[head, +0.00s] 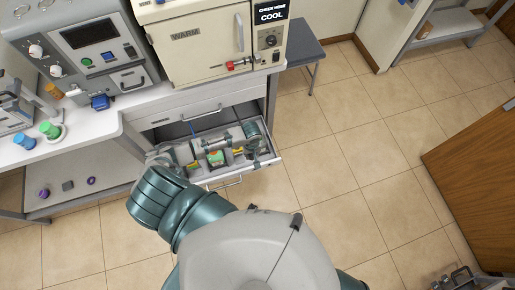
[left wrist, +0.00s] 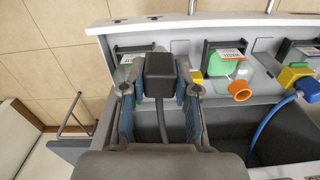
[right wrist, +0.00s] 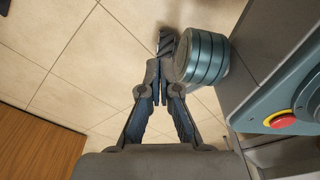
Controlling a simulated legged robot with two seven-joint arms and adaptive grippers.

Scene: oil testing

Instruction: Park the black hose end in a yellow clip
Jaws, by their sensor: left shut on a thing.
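My left gripper (left wrist: 158,80) is shut on the black hose end (left wrist: 158,72), a dark block with its black hose (left wrist: 162,118) trailing down between the fingers. In the head view my left gripper (head: 252,152) is over the right part of the open drawer (head: 270,158). In the left wrist view a yellow clip (left wrist: 197,77) shows partly, just right of the fingers. Another yellow clip (left wrist: 292,76) at far right is at the blue hose's end (left wrist: 307,88). Whether the black end touches a clip is hidden. My right gripper (right wrist: 158,75) is shut and empty above the floor.
A green bottle with an orange cap (left wrist: 239,90) lies in the drawer right of my left gripper. The drawer's front wall (left wrist: 200,27) is close by. Above stand the WARM oven (head: 195,55) and a grey instrument (head: 95,50). The floor at right is open up to a wooden panel (head: 480,180).

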